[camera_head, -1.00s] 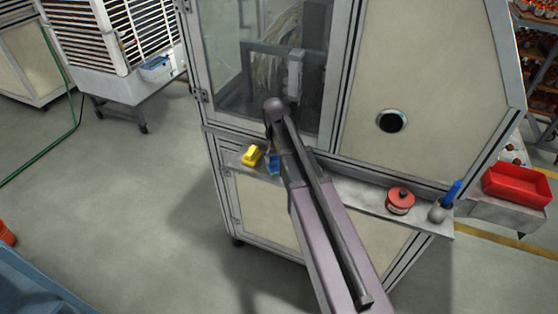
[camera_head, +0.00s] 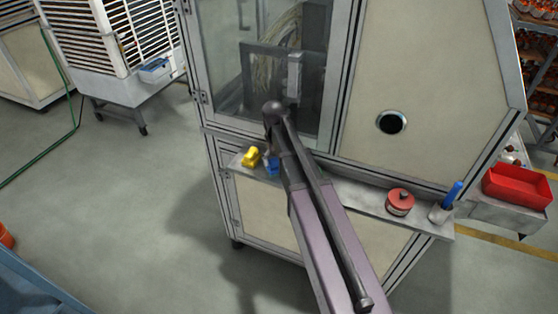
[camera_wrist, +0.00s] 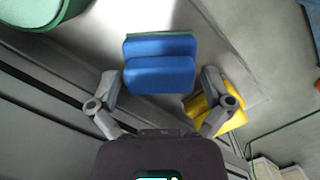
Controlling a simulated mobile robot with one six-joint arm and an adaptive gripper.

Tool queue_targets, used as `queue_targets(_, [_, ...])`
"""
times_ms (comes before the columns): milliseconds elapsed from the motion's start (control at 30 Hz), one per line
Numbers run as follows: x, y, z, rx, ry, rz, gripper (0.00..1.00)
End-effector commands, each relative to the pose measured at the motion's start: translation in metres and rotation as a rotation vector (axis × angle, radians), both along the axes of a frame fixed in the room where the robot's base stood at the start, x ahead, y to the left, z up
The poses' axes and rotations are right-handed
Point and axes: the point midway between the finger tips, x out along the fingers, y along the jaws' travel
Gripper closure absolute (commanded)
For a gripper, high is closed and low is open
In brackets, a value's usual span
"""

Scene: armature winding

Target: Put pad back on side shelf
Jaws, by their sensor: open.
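The pad (camera_wrist: 160,68) is a blue block with a thin green layer along its far edge in the wrist view. It appears to rest on the grey metal side shelf (camera_head: 345,192) of the cabinet. In the head view the blue pad (camera_head: 272,169) is near the shelf's left end, partly hidden by my arm. My gripper (camera_wrist: 160,82) is open, with one finger on each side of the pad and visible gaps between. In the head view my arm hides most of the gripper.
A yellow object (camera_head: 251,156) lies on the shelf just left of the pad; in the wrist view it (camera_wrist: 205,118) is behind my right finger. A red round tin (camera_head: 400,201) and a holder with a blue-handled item (camera_head: 451,194) stand farther right. The cabinet window (camera_head: 262,75) rises behind.

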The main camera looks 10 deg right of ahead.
Motion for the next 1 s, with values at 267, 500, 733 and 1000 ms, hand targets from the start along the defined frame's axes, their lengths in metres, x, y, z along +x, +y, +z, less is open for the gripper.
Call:
queue_targets(267, [0.000,0.000,0.008,0.000,0.000,0.000,0.00])
queue_targets(500, [0.002,0.001,0.024,0.000,0.000,0.000,0.00])
queue_targets(733, [0.005,0.001,0.043,0.000,0.000,0.000,0.00])
queue_targets(1000, [0.007,0.001,0.065,0.000,0.000,0.000,0.00])
